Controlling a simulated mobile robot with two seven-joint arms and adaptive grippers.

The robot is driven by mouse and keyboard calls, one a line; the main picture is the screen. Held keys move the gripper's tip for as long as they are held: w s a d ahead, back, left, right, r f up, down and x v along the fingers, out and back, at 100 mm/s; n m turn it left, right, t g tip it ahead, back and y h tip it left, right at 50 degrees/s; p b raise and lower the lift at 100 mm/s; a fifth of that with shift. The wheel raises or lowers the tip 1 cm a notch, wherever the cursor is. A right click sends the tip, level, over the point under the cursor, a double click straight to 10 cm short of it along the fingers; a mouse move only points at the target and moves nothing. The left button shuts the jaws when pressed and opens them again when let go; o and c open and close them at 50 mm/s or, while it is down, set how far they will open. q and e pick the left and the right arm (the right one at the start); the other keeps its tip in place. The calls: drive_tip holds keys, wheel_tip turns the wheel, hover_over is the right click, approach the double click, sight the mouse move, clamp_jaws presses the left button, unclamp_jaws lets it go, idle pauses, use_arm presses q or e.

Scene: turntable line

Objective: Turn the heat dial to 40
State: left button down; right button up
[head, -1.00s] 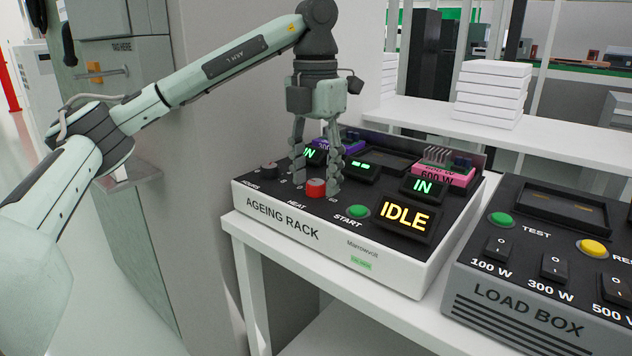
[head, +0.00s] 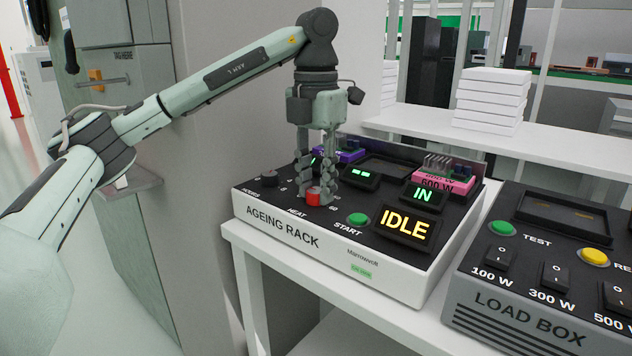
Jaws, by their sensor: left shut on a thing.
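The red heat dial (head: 313,196) sits on the front part of the ageing rack (head: 335,245), above the label HEAT. My left gripper (head: 316,198) points straight down over it, with its fingers shut on the dial's sides. The fingers partly hide the dial and its scale, so I cannot read its setting. A dark hours dial (head: 269,180) is to the left. The green start button (head: 358,219) is to the right. The rack's large display (head: 405,228) reads IDLE. My right gripper is not in view.
A purple module (head: 347,155) and a pink 600 W module (head: 442,180) sit at the rack's back. A load box (head: 530,305) with switches stands close on the right. White boxes (head: 491,98) are stacked on the shelf behind. A grey cabinet is on the left.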

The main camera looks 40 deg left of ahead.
use_arm(q)
drive_tip(key=shift+r+m+p, duration=0.1)
drive_tip(key=shift+m+p, duration=0.5)
drive_tip(key=shift+m, duration=0.6)
drive_tip(key=m+p, duration=0.1)
drive_tip(key=m, duration=0.1)
drive_tip(key=shift+m, duration=0.3)
drive_tip(key=m+p, duration=0.1)
drive_tip(key=m, duration=0.1)
drive_tip(key=shift+m, duration=0.4)
drive_tip(key=shift+m+p, duration=0.45)
drive_tip(key=shift+m, duration=1.45)
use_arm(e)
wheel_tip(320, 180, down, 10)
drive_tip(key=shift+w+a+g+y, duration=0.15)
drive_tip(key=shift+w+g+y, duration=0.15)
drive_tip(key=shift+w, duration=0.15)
use_arm(q)
drive_tip(key=c, duration=1.2)
unclamp_jaws()
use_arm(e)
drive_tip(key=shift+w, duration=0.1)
